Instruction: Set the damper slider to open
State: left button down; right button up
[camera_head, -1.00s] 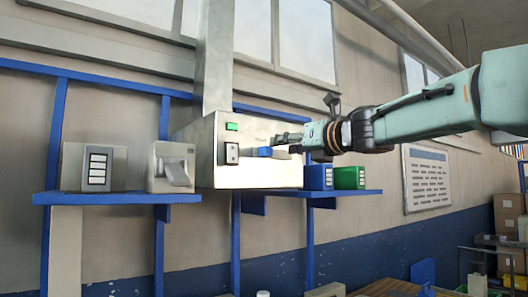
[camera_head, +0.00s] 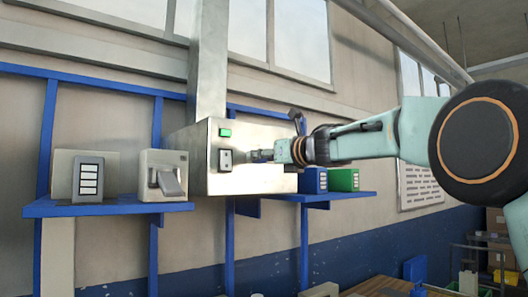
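A grey metal box (camera_head: 238,182) stands on the blue shelf, with a duct rising from its top. A green indicator (camera_head: 225,132) and a dark-framed switch plate (camera_head: 225,160) are on its front. My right arm comes in from the right, and the gripper's fingers are at the box's front by the blue piece. The fingers are too small and overlapped to tell whether they grip it. My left gripper is not in view.
A grey box with a label panel (camera_head: 88,180) and a light dispenser-like unit (camera_head: 163,176) stand on the left shelf (camera_head: 110,208). A blue box (camera_head: 314,180) and a green box (camera_head: 344,180) stand right of the metal box, below my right arm.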

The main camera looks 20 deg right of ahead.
jog(key=shift+w+a, duration=0.15)
jog(key=shift+w, duration=0.05)
jog(key=shift+s+d, duration=0.1)
jog(key=shift+d, duration=0.1)
jog(key=shift+d, duration=0.1)
jog(key=shift+c, duration=0.8)
grip_shut()
